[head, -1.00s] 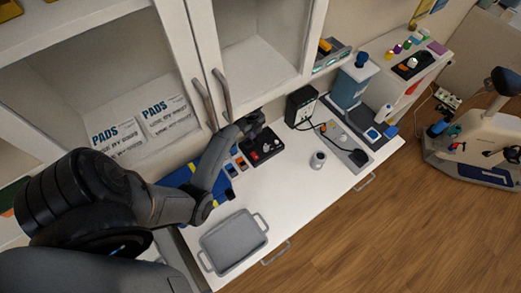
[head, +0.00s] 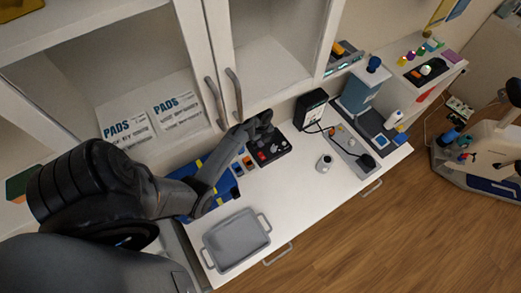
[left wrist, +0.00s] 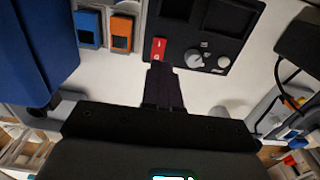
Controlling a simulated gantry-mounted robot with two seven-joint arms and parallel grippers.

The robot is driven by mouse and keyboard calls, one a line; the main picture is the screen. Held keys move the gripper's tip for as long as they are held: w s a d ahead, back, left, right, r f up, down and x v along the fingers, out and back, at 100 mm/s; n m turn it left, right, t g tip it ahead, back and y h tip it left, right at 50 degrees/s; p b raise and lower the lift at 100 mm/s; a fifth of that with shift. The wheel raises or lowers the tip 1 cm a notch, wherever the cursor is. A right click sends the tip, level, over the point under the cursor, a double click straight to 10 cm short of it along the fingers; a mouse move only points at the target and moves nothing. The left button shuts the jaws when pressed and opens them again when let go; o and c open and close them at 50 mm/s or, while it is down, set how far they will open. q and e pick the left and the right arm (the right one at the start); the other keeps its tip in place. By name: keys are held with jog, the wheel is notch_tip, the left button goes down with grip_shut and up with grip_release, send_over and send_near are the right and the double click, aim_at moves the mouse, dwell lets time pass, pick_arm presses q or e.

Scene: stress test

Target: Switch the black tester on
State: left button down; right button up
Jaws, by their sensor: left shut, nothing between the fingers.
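The black tester (head: 283,146) lies on the white counter in the head view, partly hidden by my left gripper (head: 266,122). In the left wrist view the tester (left wrist: 228,22) shows dark windows, a grey knob (left wrist: 194,60) and a red rocker switch (left wrist: 158,47) at its left edge. My left gripper (left wrist: 162,72) is shut and empty, with its fingertips at the near end of the red switch. I cannot tell whether they touch it. My right gripper is not in view.
Blue and orange small devices (left wrist: 122,32) stand left of the tester. A grey tray (head: 236,240) lies at the counter's front. A black box with a cable (head: 311,108) and a small white jar (head: 324,163) stand to the right. Cabinet doors rise behind.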

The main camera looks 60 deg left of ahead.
pick_arm(q)
send_over(262, 156)
jog(key=a, duration=0.1)
jog(key=f, duration=0.5)
jog(key=shift+a, duration=0.2)
jog(key=shift+d+r+p, duration=0.25)
jog(key=shift+d+p, duration=0.25)
jog(key=shift+p, duration=0.15)
jog(key=shift+w+d, duration=0.1)
jog(key=shift+d, duration=0.2)
jog(key=shift+r, duration=0.1)
notch_tip(262, 156, up, 11)
jog(key=shift+f, duration=0.2)
